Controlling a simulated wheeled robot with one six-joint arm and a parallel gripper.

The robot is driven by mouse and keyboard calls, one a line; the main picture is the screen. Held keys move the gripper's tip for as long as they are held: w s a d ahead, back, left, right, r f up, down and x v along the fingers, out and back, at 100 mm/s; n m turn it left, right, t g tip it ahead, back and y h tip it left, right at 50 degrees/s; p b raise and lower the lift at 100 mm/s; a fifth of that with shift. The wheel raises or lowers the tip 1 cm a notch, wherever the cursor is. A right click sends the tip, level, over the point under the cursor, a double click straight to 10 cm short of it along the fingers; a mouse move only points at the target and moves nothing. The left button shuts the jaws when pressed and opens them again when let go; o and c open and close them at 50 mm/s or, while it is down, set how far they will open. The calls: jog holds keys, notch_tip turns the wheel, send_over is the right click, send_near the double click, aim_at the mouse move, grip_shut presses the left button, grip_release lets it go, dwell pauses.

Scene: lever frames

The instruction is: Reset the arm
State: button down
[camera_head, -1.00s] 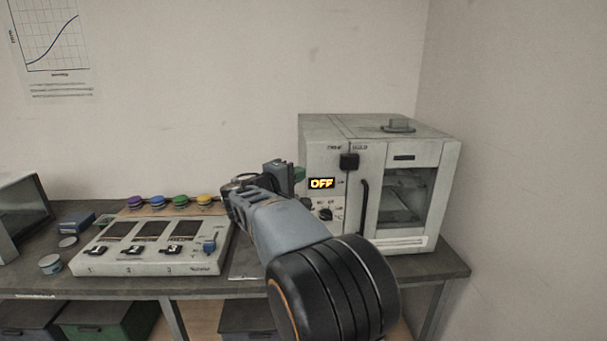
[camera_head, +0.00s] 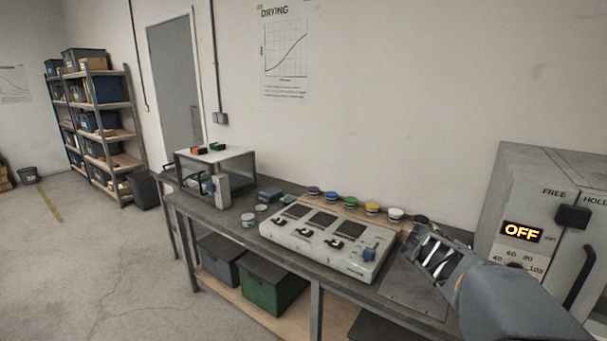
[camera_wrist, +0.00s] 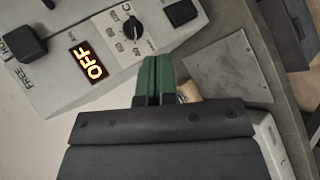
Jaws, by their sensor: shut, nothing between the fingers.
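My arm (camera_head: 505,300) reaches in from the lower right of the head view, beside the oven's front. My gripper (camera_wrist: 156,62) shows in the wrist view with its two green fingers side by side and together, holding nothing. In the head view its fingers cannot be made out. The fingertips point toward the grey oven panel (camera_wrist: 165,22), near its black dial (camera_wrist: 132,27). I cannot tell whether they touch it. The lit display (camera_head: 521,232) reads OFF, also in the wrist view (camera_wrist: 87,61). A black knob block (camera_head: 572,217) sits by the words FREE and HOLD.
The oven (camera_head: 545,175) stands at the right. A control box (camera_head: 325,240) with several switches lies left of my arm, with coloured discs (camera_head: 350,202) behind it. A flat metal plate (camera_wrist: 228,72) lies on the bench near my gripper. Open floor (camera_head: 110,270) is at the left.

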jog(key=s+a+f+m+t+y+p, duration=0.1)
jog(key=s+a+y, duration=0.4)
jog(key=a, duration=0.5)
jog(key=s+a+f+t+y+p, duration=0.1)
jog(key=s+a+f+y, duration=0.2)
jog(key=a, duration=0.8)
jog(key=s+y, duration=0.2)
jog(key=s, duration=0.2)
jog(key=shift+s+a+f+m+y+p, duration=0.2)
jog(key=shift+s+f+m+y+p, duration=0.15)
jog(key=shift+s+f+m+y, duration=0.05)
